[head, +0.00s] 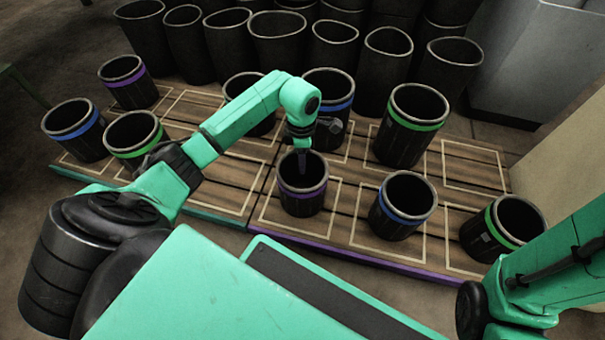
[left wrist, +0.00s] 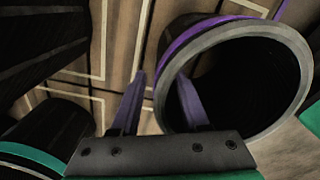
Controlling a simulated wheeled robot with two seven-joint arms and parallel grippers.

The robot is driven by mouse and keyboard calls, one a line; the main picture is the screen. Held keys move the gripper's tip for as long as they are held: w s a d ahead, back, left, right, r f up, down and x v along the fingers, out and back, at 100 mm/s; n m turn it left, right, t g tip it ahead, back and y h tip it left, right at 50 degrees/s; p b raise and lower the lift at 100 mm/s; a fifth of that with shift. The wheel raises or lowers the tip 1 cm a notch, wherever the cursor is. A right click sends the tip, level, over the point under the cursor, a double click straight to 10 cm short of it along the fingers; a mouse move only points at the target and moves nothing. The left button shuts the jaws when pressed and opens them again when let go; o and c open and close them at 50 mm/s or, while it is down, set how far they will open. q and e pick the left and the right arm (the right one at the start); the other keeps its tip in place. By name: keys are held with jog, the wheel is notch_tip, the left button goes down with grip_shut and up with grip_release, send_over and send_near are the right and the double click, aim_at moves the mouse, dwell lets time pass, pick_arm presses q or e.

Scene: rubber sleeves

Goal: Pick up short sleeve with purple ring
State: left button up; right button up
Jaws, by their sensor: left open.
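A short black sleeve with a purple ring (head: 303,201) stands upright on the right pallet, near its front edge. My left gripper (head: 303,161) reaches down to the back of its open top. In the left wrist view the same sleeve (left wrist: 172,50) shows its pale rim and purple ring. The left gripper (left wrist: 162,103) is open, with one finger over the sleeve's mouth and the other outside its wall; I cannot tell whether either touches. Another purple-ringed sleeve (head: 131,91) stands at the far left. My right gripper is not in view.
Blue-ringed (head: 401,210) and green-ringed (head: 497,233) sleeves stand to the right on the pallet (head: 352,262). A taller green-ringed sleeve (head: 408,140) stands behind. Rows of plain black sleeves (head: 277,48) fill the back. Several marked rectangles on the pallets are empty.

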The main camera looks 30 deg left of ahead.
pick_arm(q)
jog(key=shift+r, duration=0.15)
jog(key=shift+c, duration=0.3)
grip_shut()
dwell(1.0)
